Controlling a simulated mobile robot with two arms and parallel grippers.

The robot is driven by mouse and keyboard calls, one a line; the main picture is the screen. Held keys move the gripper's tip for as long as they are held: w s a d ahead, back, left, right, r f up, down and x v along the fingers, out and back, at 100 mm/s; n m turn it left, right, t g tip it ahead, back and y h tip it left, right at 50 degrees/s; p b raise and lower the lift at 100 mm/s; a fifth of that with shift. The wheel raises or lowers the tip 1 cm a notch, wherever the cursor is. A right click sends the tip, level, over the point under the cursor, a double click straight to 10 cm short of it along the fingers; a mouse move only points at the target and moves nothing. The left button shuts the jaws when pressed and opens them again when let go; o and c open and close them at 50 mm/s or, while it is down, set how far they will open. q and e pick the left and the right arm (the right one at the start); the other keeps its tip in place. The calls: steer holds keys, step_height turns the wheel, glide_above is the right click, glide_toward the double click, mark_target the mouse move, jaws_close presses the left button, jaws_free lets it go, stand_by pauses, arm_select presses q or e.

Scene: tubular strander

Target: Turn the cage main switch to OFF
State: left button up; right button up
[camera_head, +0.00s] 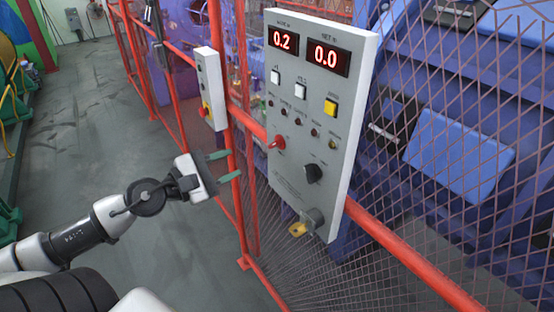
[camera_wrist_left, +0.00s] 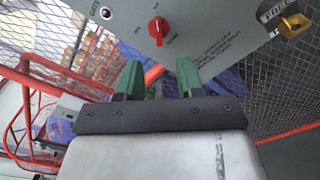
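A grey control panel (camera_head: 305,110) is mounted on the red fence frame. A small red rotary switch (camera_head: 277,142) sits at its lower left; in the wrist view the red switch (camera_wrist_left: 158,30) shows above the fingers, its labels too small to read. A black knob (camera_head: 313,173) is to its lower right. At the panel's bottom is a grey cylinder with a yellow-gold piece (camera_head: 298,229), also seen in the wrist view (camera_wrist_left: 293,23). My left gripper (camera_head: 225,165) is open and empty, left of the panel, its green fingers (camera_wrist_left: 160,82) apart and not touching the switch.
A smaller control box (camera_head: 210,88) with a red button hangs on the fence to the left. Red posts and a rail (camera_head: 410,262) frame the mesh, with blue machinery (camera_head: 460,150) behind it. The grey floor (camera_head: 100,110) at left is clear.

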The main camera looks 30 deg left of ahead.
mark_target(272, 145)
arm_select(q)
steer(key=shift+a+p+x, duration=0.2)
steer(key=shift+p+x, duration=1.25)
steer(key=shift+x, duration=1.3)
steer(key=shift+a+p+x, duration=0.15)
steer(key=shift+p+x, duration=1.25)
steer(key=shift+x, duration=1.3)
arm_select(e)
steer(key=shift+w+a+r, duration=0.1)
steer(key=shift+a+r, duration=0.05)
steer(key=shift+r, duration=0.85)
steer(key=shift+w+a+r, duration=0.1)
steer(key=shift+r, duration=0.85)
steer(key=shift+w+a+r, duration=0.1)
steer(key=shift+a+r, duration=0.05)
steer(key=shift+r, duration=0.85)
arm_select(q)
steer(key=shift+w+f, duration=0.1)
jaws_close()
arm_select(e)
steer(key=shift+a, duration=0.2)
